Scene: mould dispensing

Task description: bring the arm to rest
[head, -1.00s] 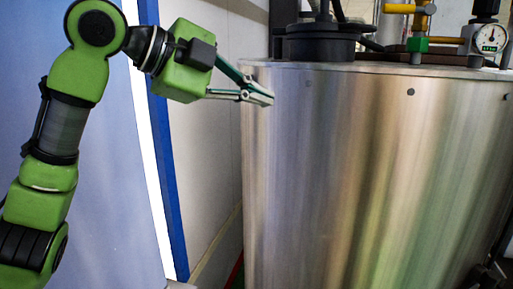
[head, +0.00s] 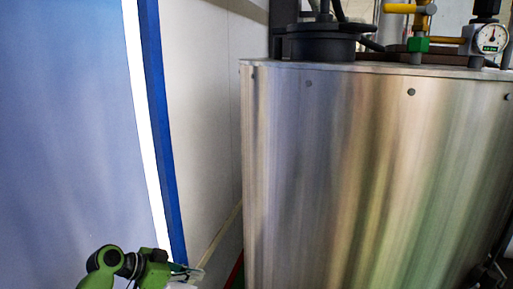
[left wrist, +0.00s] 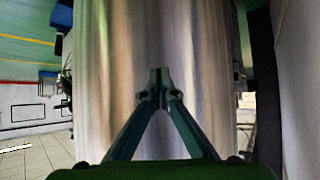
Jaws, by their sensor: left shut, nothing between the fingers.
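My left gripper (head: 190,271) is low in the head view, at the bottom edge left of the tank, with its green arm partly cut off by the frame. In the left wrist view my left gripper (left wrist: 159,78) has its fingertips together, with nothing between them. The metal tank fills the background behind the fingers there. My right gripper is in neither view.
A large shiny metal tank (head: 370,180) fills the right of the head view. On its top are a black fitting (head: 318,45), yellow and green valve parts (head: 418,44) and a gauge (head: 490,39). A blue panel (head: 65,130) stands on the left.

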